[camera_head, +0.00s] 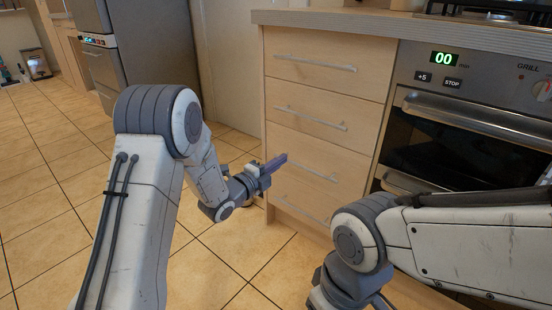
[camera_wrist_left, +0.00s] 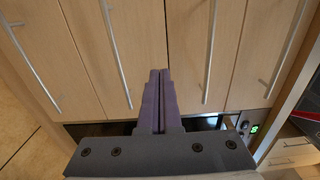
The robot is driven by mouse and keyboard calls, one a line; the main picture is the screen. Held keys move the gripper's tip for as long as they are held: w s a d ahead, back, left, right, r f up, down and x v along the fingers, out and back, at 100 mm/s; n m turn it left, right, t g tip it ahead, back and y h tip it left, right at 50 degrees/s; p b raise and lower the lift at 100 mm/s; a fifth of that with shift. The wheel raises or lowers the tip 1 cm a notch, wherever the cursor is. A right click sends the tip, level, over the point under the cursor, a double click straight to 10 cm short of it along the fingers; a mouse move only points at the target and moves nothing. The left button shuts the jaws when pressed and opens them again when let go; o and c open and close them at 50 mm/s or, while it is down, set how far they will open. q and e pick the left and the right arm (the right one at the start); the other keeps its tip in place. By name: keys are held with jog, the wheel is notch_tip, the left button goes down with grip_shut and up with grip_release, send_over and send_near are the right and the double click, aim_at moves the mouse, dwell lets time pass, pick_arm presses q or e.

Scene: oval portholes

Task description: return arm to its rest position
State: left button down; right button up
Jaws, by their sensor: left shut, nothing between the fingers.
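My left gripper (camera_head: 277,163) is in front of a bank of wooden drawers in the head view. Its purple fingers are pressed together with nothing between them. In the left wrist view the shut fingers (camera_wrist_left: 158,100) point toward the drawer fronts. Whether they touch a drawer front cannot be told. My right arm (camera_head: 470,240) comes in from the right, bent low in front of the oven. Its gripper is out of the frame.
The drawers (camera_head: 318,106) with metal bar handles are all closed, under a worktop (camera_head: 430,27). An oven (camera_head: 470,120) stands to their right. A steel appliance (camera_head: 140,45) stands at the back left. Open tiled floor (camera_head: 50,160) lies to the left.

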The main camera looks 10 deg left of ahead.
pick_arm(q)
jog(key=s+d+r+n+g+y+p, duration=0.2)
jog(key=s+r+n+g+y+p, duration=0.1)
jog(key=s+n, duration=0.3)
jog(key=s+d+r+n+g+y+p, duration=0.3)
jog(key=s+p, duration=0.1)
jog(key=s, duration=0.3)
jog(key=s+a+r+n+g+y+p, duration=0.1)
jog(key=s+r+n+g+p, duration=0.15)
jog(key=s, duration=0.65)
jog(key=s+a+r+n+g+y+p, duration=0.1)
jog(key=s+n+g, duration=0.2)
jog(key=s, duration=0.6)
jog(key=s+a+r+n+g+y+p, duration=0.1)
jog(key=s+r+n+g+p, duration=0.15)
jog(key=s, duration=0.65)
notch_tip(320, 180, up, 37)
jog(key=s+g+p, duration=0.1)
jog(key=p, duration=3.6)
jog(key=shift+s+a, duration=0.25)
jog(key=shift+a, duration=0.05)
